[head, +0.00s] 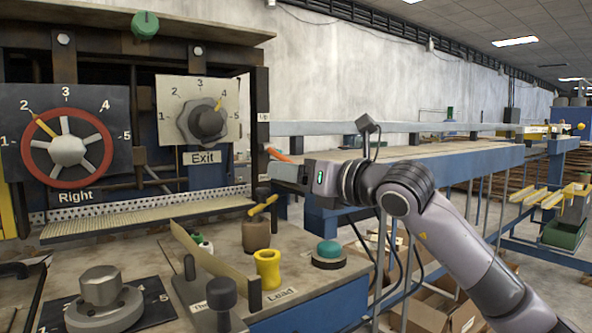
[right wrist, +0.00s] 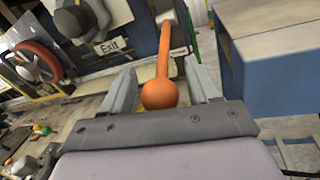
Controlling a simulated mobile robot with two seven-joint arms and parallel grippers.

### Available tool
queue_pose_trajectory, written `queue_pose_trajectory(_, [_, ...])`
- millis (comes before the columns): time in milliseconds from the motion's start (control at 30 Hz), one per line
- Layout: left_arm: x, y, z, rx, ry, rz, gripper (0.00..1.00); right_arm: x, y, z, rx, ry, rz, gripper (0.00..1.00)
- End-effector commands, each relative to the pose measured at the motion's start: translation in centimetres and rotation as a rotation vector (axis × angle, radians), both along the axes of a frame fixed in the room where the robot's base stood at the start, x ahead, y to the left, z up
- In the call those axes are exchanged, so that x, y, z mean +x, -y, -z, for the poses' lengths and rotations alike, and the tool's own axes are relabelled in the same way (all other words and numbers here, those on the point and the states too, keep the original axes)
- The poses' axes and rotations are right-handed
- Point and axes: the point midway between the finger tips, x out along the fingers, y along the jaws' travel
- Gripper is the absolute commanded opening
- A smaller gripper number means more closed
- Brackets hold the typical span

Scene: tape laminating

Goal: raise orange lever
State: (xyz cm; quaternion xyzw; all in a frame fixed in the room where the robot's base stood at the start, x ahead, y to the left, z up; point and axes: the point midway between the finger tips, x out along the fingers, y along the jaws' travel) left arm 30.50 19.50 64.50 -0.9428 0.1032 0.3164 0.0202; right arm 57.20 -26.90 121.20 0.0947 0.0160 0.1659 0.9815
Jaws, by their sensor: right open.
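The orange lever (right wrist: 162,80) has a round ball end and a straight rod that runs up and away in the right wrist view. In the head view only a short orange piece of the lever (head: 277,154) shows, at the right side of the machine; the rest is hidden behind my gripper. My right gripper (right wrist: 162,88) is open, with one finger on each side of the lever's ball. The ball sits close to the palm, between the fingers. I cannot tell whether it touches them. My left gripper is not in view.
The machine's panel carries a red handwheel (head: 66,150) and a grey Exit knob (head: 207,123). A long blue-framed table (head: 440,160) stands behind my right arm.

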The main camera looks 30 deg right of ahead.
Motion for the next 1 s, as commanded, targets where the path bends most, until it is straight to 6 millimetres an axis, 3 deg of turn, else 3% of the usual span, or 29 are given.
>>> queue_pose_trajectory(100, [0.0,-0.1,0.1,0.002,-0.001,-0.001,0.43,0.0,0.0,0.0,0.0,0.0,0.0,0.6])
queue_pose_trajectory(133, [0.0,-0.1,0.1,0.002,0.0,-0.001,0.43,0.0,0.0,0.0,0.0,0.0,0.0,0.54])
queue_pose_trajectory(300, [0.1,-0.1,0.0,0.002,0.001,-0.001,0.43,0.0,0.0,0.0,0.0,0.0,0.0,0.0])
queue_pose_trajectory(567, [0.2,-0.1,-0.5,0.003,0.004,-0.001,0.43,-0.1,0.0,-0.3,-0.001,-0.012,0.0,0.0])
queue_pose_trajectory(1000, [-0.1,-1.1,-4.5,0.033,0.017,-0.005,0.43,-0.5,0.1,-3.6,-0.032,-0.238,0.0,0.0])
